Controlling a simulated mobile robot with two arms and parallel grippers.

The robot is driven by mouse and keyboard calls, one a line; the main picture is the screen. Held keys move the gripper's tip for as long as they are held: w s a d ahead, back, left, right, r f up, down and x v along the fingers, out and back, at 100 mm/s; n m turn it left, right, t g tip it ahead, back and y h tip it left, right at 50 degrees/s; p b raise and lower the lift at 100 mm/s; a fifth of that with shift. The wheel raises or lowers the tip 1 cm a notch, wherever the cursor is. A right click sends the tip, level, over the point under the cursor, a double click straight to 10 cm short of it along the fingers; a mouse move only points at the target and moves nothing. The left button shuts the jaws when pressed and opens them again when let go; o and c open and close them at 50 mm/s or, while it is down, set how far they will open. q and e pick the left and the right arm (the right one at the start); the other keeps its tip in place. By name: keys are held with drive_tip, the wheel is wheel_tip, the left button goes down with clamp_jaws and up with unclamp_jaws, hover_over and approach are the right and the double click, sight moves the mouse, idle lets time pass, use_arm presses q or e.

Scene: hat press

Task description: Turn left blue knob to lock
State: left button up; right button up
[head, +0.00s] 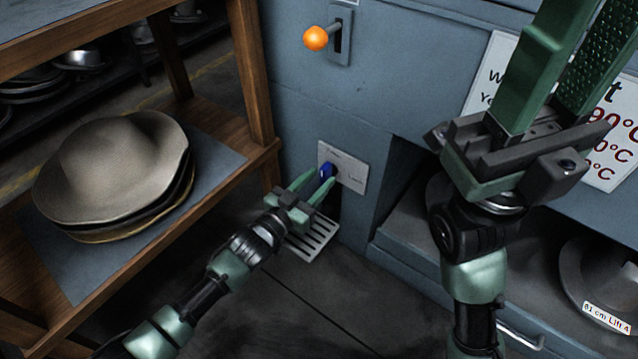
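The blue knob (326,170) sits on a light metal plate (349,167) low on the blue-grey machine. Small lettering on the plate is too small to read. My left gripper (322,178) is at the knob, its two green fingers apart and pointing at it from the lower left. The knob shows between the fingertips; I cannot tell whether they touch it. My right gripper (578,45) is raised at the upper right, in front of the machine. Its fingers are apart with nothing seen between them, and their tips are cut off by the picture's top edge.
A wooden shelf (262,80) with stacked felt hats (110,165) stands at the left. An orange-balled lever (316,38) sits above the knob. A slotted metal piece (315,238) is below it. A sign (492,78) and a labelled round form (585,285) are at the right.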

use_arm(q)
drive_tip(key=shift+w+d, duration=0.2)
drive_tip(key=shift+w, duration=0.15)
clamp_jaws()
